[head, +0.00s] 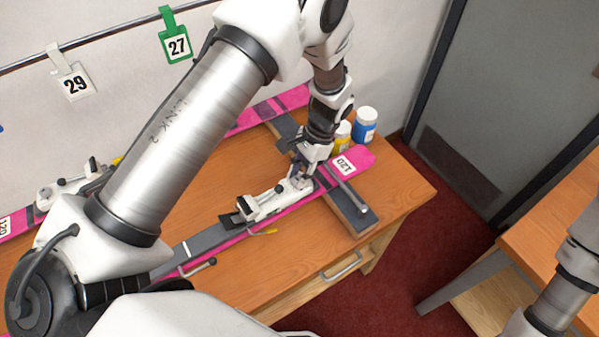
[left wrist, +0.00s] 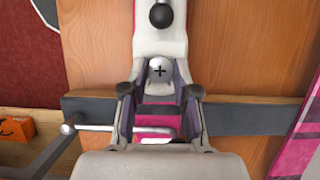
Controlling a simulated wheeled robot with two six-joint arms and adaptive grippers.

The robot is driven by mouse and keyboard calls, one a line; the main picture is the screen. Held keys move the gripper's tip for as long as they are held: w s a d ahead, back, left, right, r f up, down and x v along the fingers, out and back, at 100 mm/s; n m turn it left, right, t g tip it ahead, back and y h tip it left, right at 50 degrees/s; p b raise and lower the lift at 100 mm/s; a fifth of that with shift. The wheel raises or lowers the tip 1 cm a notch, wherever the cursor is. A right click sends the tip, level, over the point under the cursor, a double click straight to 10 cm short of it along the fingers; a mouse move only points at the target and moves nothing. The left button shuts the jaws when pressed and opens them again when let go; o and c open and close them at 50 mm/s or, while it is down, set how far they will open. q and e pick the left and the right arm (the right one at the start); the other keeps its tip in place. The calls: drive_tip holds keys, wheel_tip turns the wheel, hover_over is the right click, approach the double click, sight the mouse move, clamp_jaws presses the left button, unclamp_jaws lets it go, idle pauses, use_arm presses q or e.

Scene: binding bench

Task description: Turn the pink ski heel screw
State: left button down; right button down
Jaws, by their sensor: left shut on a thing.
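The front pink ski (head: 362,156), tagged 120, lies on the bench with a white heel binding (head: 262,205) on it. My left gripper (head: 299,176) is at the binding's end nearest the tag, pointing down. In the left wrist view, the pale round heel screw (left wrist: 160,70) with a dark cross shows between the fingers of my left gripper (left wrist: 160,88). The gripper is shut on this screw; the exact contact is hard to see. In the head view the gripper hides the screw. My right gripper is out of view; only part of that arm shows at lower right.
A second pink ski (head: 268,108) lies behind. A dark support bar (head: 358,216) with a metal clamp lever (head: 350,192) crosses under the front ski. A blue jar (head: 365,124) and a yellow jar (head: 342,135) stand close behind the gripper. The bench's right corner is clear.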

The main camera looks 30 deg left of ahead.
use_arm(q)
drive_tip(key=c, duration=0.9)
unclamp_jaws()
drive_tip(key=shift+w+f, duration=0.1)
drive_tip(key=v, duration=1.2)
